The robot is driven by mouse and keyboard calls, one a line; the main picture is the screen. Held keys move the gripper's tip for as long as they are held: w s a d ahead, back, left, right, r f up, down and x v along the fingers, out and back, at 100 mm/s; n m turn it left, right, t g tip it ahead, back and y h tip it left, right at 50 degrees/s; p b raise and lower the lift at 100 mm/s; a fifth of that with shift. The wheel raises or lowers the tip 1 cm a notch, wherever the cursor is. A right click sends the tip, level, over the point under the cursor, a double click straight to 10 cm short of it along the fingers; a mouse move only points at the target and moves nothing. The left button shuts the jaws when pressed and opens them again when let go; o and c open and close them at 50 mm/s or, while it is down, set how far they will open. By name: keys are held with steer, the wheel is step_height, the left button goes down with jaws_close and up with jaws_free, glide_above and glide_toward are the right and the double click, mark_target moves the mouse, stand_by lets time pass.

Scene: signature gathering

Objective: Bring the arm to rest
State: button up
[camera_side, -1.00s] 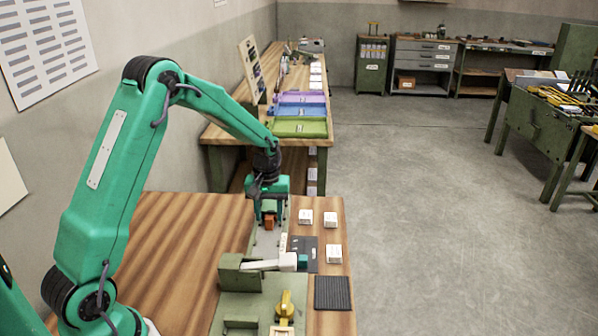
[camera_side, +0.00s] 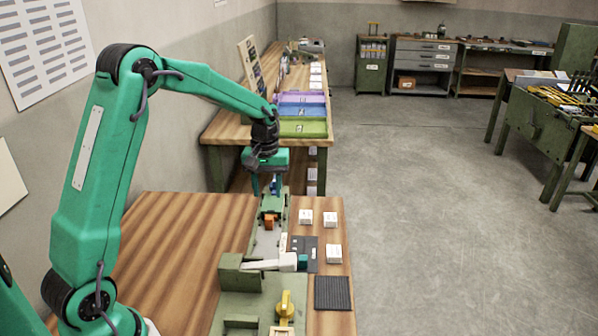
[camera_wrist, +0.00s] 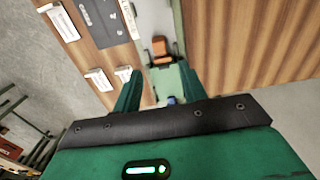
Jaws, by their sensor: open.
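My gripper (camera_side: 266,185) hangs pointing down above the far end of the green fixture on the wooden bench, raised clear of it. In the wrist view my gripper (camera_wrist: 158,92) shows two green fingers spread apart, with nothing held between them. Below the fingers are an orange block (camera_wrist: 160,48) on the fixture and a small blue part, partly hidden by the gripper body. The orange block also shows in the side view (camera_side: 268,222), just below the gripper. My arm is bent, with its elbow high on the left.
The green fixture (camera_side: 240,303) holds a white piece (camera_side: 268,265) and a yellow clamp (camera_side: 285,303). White blocks (camera_side: 333,252) and a black pad (camera_side: 332,292) lie to its right. Coloured trays (camera_side: 302,112) stand on the bench behind. The wooden top (camera_side: 170,250) at left is bare.

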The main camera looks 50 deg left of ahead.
steer(key=s+d+r+m+t, duration=0.35)
steer(key=s+d+r, duration=0.35)
steer(key=s+r, duration=0.35)
steer(key=s+d+r+m+t, duration=0.1)
steer(key=s+d+m, duration=0.1)
steer(key=s, duration=0.4)
steer(key=s+d+r+m+t, duration=0.1)
steer(key=s+d+m, duration=0.2)
steer(key=s, duration=0.4)
steer(key=shift+d+r, duration=0.2)
steer(key=shift+d, duration=0.25)
